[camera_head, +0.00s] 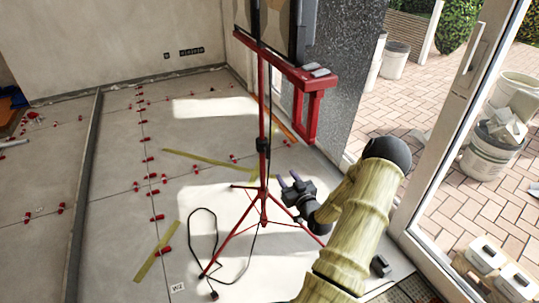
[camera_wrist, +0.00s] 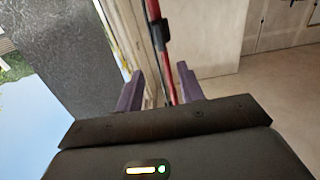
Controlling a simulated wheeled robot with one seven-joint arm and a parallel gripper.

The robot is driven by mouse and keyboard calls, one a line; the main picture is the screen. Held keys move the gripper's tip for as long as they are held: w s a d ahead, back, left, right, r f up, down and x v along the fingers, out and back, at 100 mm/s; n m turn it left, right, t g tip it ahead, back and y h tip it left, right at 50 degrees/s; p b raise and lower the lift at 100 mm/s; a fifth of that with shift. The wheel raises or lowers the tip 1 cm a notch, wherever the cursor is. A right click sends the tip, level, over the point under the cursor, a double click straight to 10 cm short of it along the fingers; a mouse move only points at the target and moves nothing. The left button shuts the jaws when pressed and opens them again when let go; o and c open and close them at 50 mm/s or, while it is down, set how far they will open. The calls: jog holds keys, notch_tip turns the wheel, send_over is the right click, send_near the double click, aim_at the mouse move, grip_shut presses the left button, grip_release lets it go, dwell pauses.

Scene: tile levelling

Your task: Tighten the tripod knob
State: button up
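The red tripod (camera_head: 262,105) stands upright on the tiled floor, with a lamp on top and its legs spread. A black collar (camera_head: 262,145), likely holding the knob, sits partway up its pole. In the wrist view, a black fitting (camera_wrist: 159,31) shows on the red pole; the knob's exact shape is too small to tell. My gripper (camera_head: 289,178) is just right of the pole and lower than the collar in the head view. Its two purple fingers are apart and empty. In the wrist view, the pole runs through the gap between the fingertips (camera_wrist: 160,69), apparently beyond them.
A black cable (camera_head: 207,212) lies looped on the floor beside the tripod legs. Red levelling clips (camera_head: 154,177) and yellow strips (camera_head: 157,251) lie across the tiles. A dark speckled wall pillar (camera_head: 345,75) and a glass door frame (camera_head: 455,115) stand to the right.

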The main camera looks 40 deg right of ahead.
aim_at(269, 153)
jog(key=b+x, duration=0.2)
jog(key=x, duration=1.3)
jog(key=shift+a, duration=0.15)
grip_shut()
